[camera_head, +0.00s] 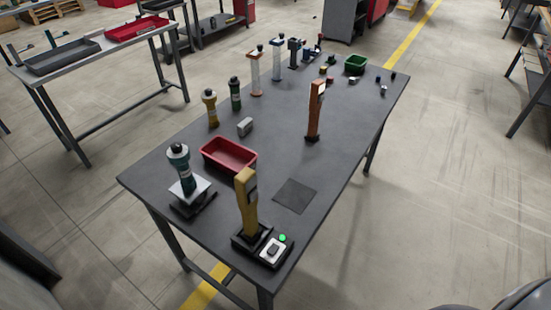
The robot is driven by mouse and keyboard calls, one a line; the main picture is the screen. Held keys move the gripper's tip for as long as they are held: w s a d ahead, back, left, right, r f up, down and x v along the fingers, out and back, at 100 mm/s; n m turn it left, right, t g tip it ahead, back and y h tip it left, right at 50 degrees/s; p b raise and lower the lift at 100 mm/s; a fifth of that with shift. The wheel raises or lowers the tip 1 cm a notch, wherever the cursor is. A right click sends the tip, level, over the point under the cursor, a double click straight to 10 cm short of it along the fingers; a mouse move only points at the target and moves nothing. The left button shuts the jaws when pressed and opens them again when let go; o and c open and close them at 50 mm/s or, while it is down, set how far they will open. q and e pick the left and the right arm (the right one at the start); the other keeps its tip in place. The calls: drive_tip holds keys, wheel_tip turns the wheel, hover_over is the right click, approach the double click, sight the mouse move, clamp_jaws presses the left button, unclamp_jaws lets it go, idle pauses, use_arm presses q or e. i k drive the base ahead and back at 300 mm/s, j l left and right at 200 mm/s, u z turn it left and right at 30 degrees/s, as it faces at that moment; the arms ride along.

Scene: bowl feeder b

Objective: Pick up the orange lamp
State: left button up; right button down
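A tall orange-brown upright device (315,112), the most orange thing on the table, stands right of the table's middle on a small dark base. It has a pale and dark patch near its top; I cannot tell for sure that it is the lamp. A mustard-yellow upright device (246,205) stands at the near edge on a black base. A smaller yellow-orange bottle-shaped thing (211,108) stands upright on the left side. Neither gripper is in view.
Floor right of the table is clear. Another table (105,59) stands at upper left.

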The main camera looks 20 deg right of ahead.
sight(318, 87)
drive_tip(key=l+u, duration=0.4)
drive_tip(key=l, duration=1.35)
drive_tip(key=i, duration=0.05)
